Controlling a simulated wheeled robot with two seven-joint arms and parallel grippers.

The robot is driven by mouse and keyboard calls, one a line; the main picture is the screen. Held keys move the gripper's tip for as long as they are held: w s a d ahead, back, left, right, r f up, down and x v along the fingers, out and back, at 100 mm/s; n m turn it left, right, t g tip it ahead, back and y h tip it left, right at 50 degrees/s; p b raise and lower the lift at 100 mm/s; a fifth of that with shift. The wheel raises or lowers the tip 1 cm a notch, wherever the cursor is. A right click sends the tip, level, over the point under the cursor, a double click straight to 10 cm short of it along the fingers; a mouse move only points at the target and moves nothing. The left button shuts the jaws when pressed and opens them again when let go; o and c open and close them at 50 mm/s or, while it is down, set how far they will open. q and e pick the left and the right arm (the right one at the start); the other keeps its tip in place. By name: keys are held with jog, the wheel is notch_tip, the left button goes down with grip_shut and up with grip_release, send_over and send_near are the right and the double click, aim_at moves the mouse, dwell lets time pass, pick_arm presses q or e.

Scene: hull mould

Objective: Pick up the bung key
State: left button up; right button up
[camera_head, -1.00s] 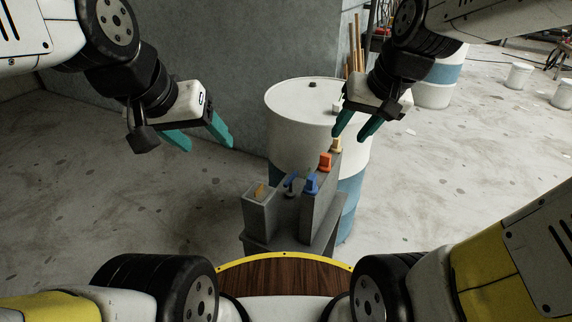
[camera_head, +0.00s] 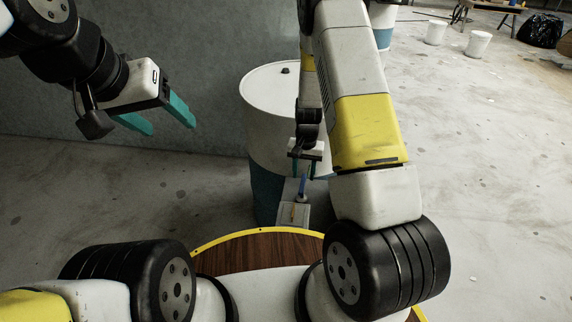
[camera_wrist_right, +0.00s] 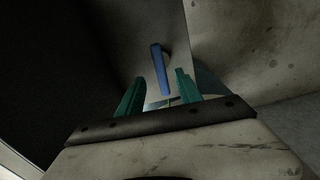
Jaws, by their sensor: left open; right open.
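A blue bar-shaped handle (camera_head: 302,184) stands up from a grey stand in front of the drum; I cannot tell for sure that it is the bung key. In the right wrist view the blue bar (camera_wrist_right: 159,68) shows between and just beyond the teal fingertips. My right gripper (camera_head: 304,172) is open above the blue handle, its fingers on either side in the picture; contact cannot be told. It also shows in the right wrist view (camera_wrist_right: 160,82). My left gripper (camera_head: 170,118) is open and empty at the left.
A white and blue drum (camera_head: 262,140) stands close behind the stand. A grey box (camera_head: 284,219) with a small yellowish piece is at the stand's near end. My brown base top with yellow rim lies in front. Open floor is at the right, with white buckets (camera_head: 478,44) far back.

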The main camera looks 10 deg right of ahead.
aim_at(302, 188)
notch_tip(302, 188, down, 2)
jog(key=shift+w+a, duration=0.1)
notch_tip(302, 188, down, 7)
jog(key=shift+w+r, duration=0.1)
grip_shut()
dwell(0.4)
